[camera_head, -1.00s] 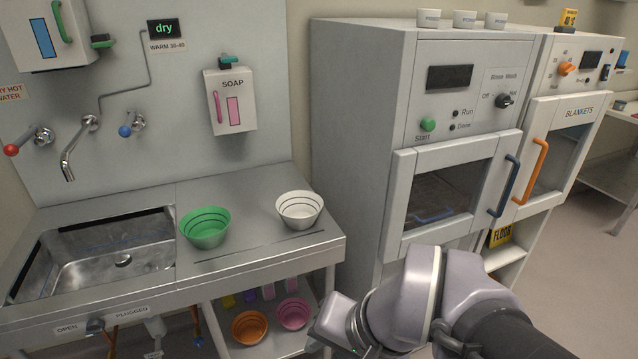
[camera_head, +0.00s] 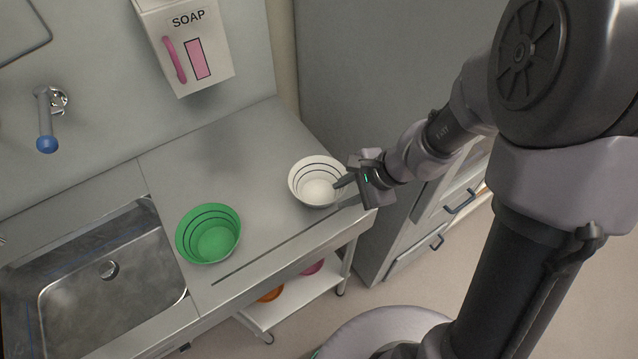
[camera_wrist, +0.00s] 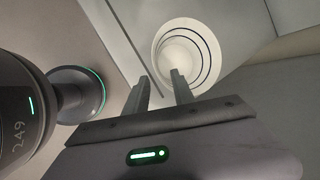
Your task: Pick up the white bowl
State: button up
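The white bowl (camera_head: 316,188) with dark rings inside stands upright near the right end of the steel counter. My gripper (camera_head: 342,182) is at its right rim, with a finger reaching over the rim in the head view. In the wrist view the white bowl (camera_wrist: 182,50) is ahead of my gripper (camera_wrist: 160,78). The two fingers are apart with a gap between them. The right finger overlaps the bowl's near rim, and the left finger lies outside the bowl. I cannot tell whether either touches it.
A green bowl (camera_head: 209,235) stands on the counter (camera_head: 232,150) to the left. The sink (camera_head: 110,285) is further left, and a soap dispenser (camera_head: 188,45) hangs on the wall behind. A grey cabinet side (camera_head: 390,80) rises to the right. Bowls sit on the shelf below.

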aim_at(327, 205)
jog(key=shift+b+x, duration=0.3)
jog(key=shift+x, duration=0.95)
jog(key=a+f, duration=0.1)
jog(key=f+b, duration=0.1)
jog(key=a+f+b, duration=0.1)
jog(key=f, duration=0.1)
jog(key=shift+a, duration=0.3)
jog(key=shift+w+a+f+b, duration=0.1)
jog(key=shift+w+a+b, duration=0.05)
jog(key=shift+b, duration=0.15)
grip_shut()
